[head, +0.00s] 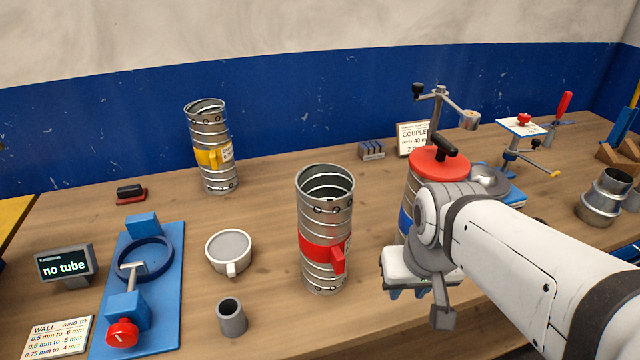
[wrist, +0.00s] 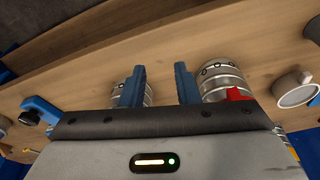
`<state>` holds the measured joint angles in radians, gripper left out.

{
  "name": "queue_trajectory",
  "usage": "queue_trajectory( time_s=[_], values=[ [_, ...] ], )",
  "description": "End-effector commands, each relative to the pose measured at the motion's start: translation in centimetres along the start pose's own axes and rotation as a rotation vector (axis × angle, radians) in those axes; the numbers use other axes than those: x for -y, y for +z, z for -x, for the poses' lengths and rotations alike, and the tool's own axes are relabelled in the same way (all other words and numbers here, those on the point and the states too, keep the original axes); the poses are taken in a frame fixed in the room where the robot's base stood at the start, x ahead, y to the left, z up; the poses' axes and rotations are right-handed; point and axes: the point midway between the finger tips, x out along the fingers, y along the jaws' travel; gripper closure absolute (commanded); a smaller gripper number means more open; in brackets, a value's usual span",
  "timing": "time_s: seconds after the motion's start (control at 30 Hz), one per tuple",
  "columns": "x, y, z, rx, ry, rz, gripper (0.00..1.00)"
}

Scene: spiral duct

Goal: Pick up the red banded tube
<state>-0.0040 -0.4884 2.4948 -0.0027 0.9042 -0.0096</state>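The red banded tube (head: 325,215) is a ribbed metal cylinder, open at the top, standing upright on the bench in the middle of the head view. A red band with a protruding red tab wraps its middle. In the wrist view the red banded tube (wrist: 222,78) stands to the right of the fingers. My gripper (head: 408,292) is to the right of the tube in the head view, apart from it, blue fingertips showing below its body. In the wrist view my gripper (wrist: 160,75) has its fingers apart with nothing between them. Another metal tube is partly hidden behind the left finger.
A yellow banded tube (head: 211,160) stands at the back left. A red-lidded tube with a crank (head: 433,163) stands partly behind my arm. A white mug (head: 228,252), a grey cup (head: 232,317) and a blue fixture (head: 150,325) are left of the red tube.

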Motion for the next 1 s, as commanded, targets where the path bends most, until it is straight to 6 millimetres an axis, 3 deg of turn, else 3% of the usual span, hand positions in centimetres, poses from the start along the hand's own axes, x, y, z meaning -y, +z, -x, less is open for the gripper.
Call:
queue_trajectory(
  time_s=[0.17,0.3,0.47,0.6,0.7,1.0],
  values=[
    [2.4,-4.5,5.0,0.053,-0.023,0.174,0.72],
    [7.0,-9.3,9.8,0.121,-0.054,0.424,0.72],
    [11.6,-12.5,12.8,0.179,-0.079,0.636,0.72],
    [14.6,-13.6,12.5,0.206,-0.094,0.767,0.72],
    [15.6,-13.8,12.5,0.216,-0.098,0.811,0.72],
    [15.9,-13.2,9.5,0.221,-0.1,0.82,0.72]
  ],
)
